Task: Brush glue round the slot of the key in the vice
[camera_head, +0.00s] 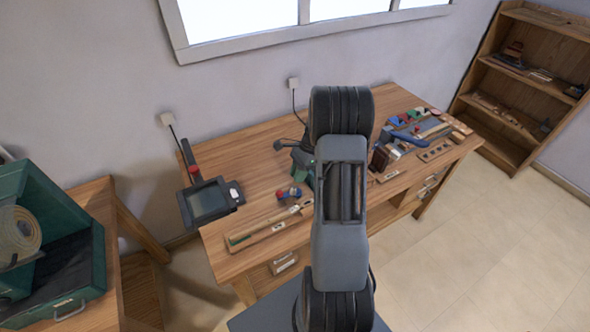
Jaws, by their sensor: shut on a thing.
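My arm (340,215) rises through the middle of the head view and covers the centre of the workbench. My gripper is hidden behind it, so I cannot see its jaws or anything they hold. No brush can be told apart. A small red and blue item (289,194) sits on the bench left of my arm.
On the workbench (255,165) are a dark-screened device (209,201) at left, a long wooden strip (268,230) near the front edge, and blocks and trays (425,130) at right. A green bin (95,255) stands far left, a shelf (530,75) far right.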

